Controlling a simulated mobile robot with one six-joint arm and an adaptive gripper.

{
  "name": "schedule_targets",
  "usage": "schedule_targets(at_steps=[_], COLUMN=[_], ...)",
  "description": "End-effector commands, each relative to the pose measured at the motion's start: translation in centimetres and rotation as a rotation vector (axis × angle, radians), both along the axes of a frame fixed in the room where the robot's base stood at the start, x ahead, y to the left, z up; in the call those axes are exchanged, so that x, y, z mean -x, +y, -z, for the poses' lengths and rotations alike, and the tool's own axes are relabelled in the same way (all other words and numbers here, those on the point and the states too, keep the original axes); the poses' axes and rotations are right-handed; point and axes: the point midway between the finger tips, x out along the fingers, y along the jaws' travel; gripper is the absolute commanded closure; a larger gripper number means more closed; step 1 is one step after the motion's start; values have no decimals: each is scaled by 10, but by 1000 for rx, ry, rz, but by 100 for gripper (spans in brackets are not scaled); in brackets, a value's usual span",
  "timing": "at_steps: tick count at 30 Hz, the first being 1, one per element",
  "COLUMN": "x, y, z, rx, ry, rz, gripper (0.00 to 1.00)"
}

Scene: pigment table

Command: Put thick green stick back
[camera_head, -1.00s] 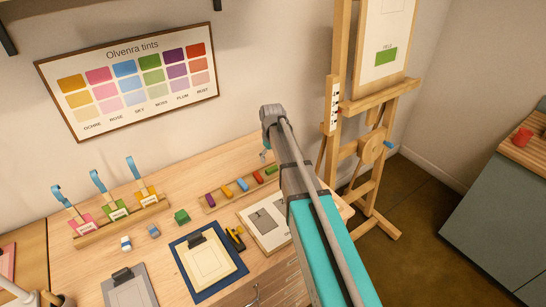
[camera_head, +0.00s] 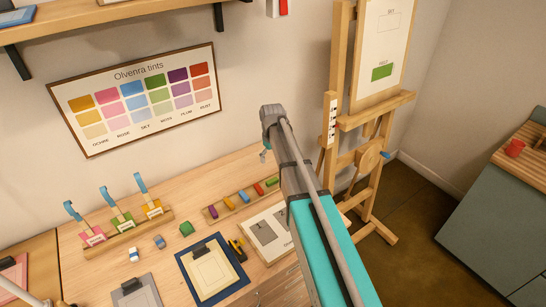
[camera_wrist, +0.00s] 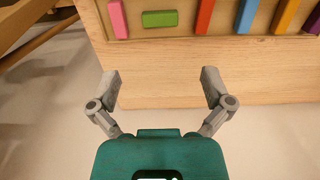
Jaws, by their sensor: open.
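A green stick (camera_wrist: 160,19) lies crosswise between a pink stick (camera_wrist: 118,18) and a red stick (camera_wrist: 205,16) in a wooden tray (camera_wrist: 160,41) at the top of the wrist view. In the head view the green stick (camera_head: 272,182) shows at the tray's right end, beside my arm. My gripper (camera_wrist: 161,88) is open and empty, its two fingers spread apart below the tray's edge in the wrist view and not touching it.
Blue (camera_wrist: 246,16), orange and purple sticks fill the tray's right side. An easel (camera_head: 336,150) stands to the right.

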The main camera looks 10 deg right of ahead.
Motion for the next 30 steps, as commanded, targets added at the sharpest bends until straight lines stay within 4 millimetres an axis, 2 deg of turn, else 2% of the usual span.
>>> schedule_targets(at_steps=[20,23,26,30], x=[2,10,28,67], y=[0,0,-1,-1], z=[0,0,0,0], rx=[0,0,0,0], ry=[0,0,0,1], rz=[2,13,37,96], gripper=[0,0,0,0])
